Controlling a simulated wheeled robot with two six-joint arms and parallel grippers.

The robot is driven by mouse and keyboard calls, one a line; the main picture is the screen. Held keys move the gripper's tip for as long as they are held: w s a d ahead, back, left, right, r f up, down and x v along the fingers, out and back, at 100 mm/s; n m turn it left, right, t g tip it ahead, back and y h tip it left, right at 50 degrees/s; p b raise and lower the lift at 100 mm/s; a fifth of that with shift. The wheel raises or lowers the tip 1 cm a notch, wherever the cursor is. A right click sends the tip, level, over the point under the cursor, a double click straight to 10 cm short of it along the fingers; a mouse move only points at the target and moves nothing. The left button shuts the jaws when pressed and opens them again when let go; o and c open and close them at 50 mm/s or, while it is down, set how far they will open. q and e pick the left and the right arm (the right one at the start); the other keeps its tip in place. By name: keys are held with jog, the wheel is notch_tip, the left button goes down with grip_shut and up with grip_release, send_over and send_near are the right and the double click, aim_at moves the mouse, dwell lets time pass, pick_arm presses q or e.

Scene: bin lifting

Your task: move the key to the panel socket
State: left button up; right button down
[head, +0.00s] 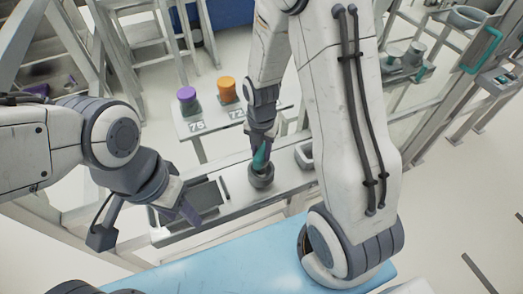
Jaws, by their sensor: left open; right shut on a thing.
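My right gripper (262,146) points down and is shut on the teal key (261,158). The key's lower end is at the opening of a round grey socket (261,179) on the long light panel (240,198). I cannot tell how deep it sits, and the fingers hide its upper part. My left gripper (146,228) is open and empty, left of the socket near the panel's left end.
A small white stand (200,129) behind holds a purple-topped piece (188,100) and an orange piece (227,90). A dark rectangular recess (203,196) lies left of the socket. A light-blue surface (240,265) is in front. Rails and frames stand right.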

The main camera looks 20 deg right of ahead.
jog(key=shift+f+b, duration=0.95)
jog(key=shift+f, duration=0.35)
dwell(0.4)
jog(key=shift+c, duration=2.4)
grip_release()
jog(key=shift+o, duration=0.2)
jog(key=o, duration=0.4)
jog(key=shift+o, duration=0.2)
notch_tip(320, 180, up, 9)
jog(key=p, duration=0.8)
jog(key=shift+r, duration=0.1)
